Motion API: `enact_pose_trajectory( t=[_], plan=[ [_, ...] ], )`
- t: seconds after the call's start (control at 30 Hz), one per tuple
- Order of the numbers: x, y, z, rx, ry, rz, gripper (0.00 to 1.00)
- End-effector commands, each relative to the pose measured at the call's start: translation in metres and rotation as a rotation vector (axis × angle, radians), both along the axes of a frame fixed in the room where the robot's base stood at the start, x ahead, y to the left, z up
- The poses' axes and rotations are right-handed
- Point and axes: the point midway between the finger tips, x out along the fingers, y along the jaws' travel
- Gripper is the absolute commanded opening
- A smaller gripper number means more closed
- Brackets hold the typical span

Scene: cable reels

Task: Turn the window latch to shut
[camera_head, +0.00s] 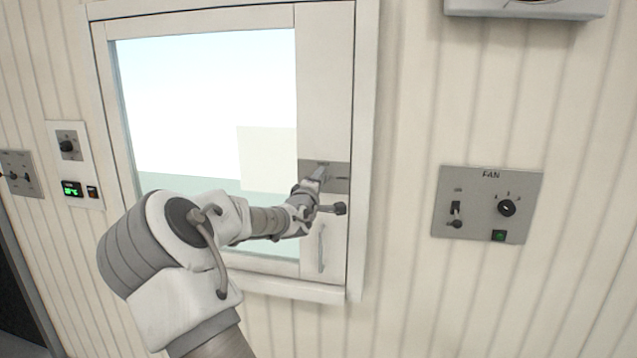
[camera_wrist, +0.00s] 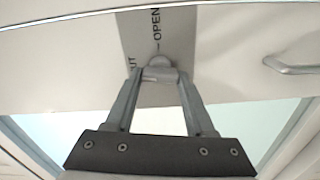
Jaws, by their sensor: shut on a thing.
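The window latch (camera_wrist: 160,61) is a small grey metal piece with a rounded end, mounted on a grey plate (camera_head: 341,185) on the window's right-hand frame. The plate (camera_wrist: 180,22) carries the word OPEN and a partly covered word ending in UT. My gripper (camera_wrist: 160,77) is shut on the latch, with its two fingertips closing around it just below the OPEN mark. In the head view my gripper (camera_head: 319,176) reaches the plate from the front and hides most of the latch, so its exact angle is hard to tell there.
The window's pull handle (camera_head: 321,248) is below the plate and also shows in the wrist view (camera_wrist: 290,66). A FAN panel (camera_head: 471,222) is on the wall to the right. Switch panels (camera_head: 68,147) are at left. A box (camera_head: 525,8) hangs top right.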

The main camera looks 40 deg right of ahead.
Motion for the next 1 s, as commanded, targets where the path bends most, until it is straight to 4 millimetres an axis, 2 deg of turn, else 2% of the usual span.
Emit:
enact_pose_trajectory(
  t=[0.37, 0.93, 0.97, 1.0],
  plan=[
    [-0.0001, -0.0003, -0.0014, -0.105, 0.125, -0.001, 0.00],
    [-0.0006, -0.0008, -0.0009, -0.123, 0.145, -0.002, 0.00],
    [-0.0005, -0.0007, -0.0009, -0.123, 0.145, -0.002, 0.60],
    [-0.0005, -0.0007, -0.0009, -0.123, 0.145, -0.002, 0.67]
  ],
)
